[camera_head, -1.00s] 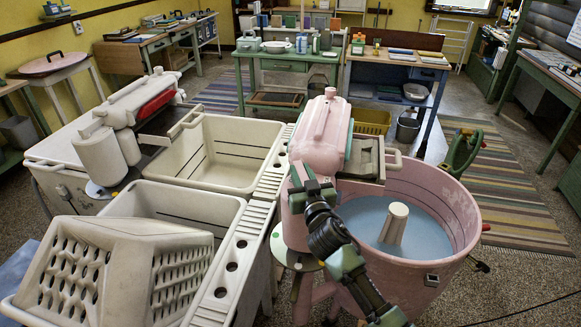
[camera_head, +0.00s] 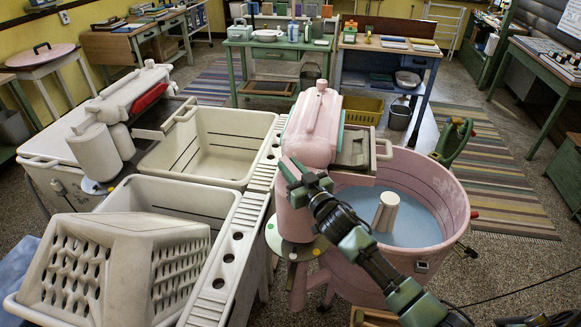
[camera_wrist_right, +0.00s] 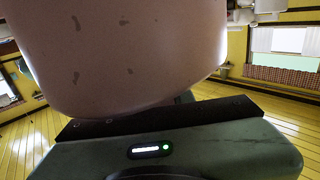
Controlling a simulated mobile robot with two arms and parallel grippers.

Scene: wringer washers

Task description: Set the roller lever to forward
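The pink washer has a pink wringer head (camera_head: 312,128) on a pink post (camera_head: 292,215). A pale disc (camera_head: 285,245) with coloured dots, one green and one yellow, sits around the post's lower part. My right gripper (camera_head: 303,182) is at the near side of the post, just below the wringer head. In the right wrist view, a large pink surface (camera_wrist_right: 125,50) fills the upper middle, close to the gripper's dark edge. Its fingers are not clear enough to tell open from shut. I cannot make out the roller lever; the gripper may hide it. My left gripper is not in view.
The pink tub (camera_head: 440,205) holds bluish water and a pale agitator (camera_head: 385,212). White rinse tubs (camera_head: 215,150) and a second, white wringer (camera_head: 130,92) stand left. A striped rug (camera_head: 500,190) lies right.

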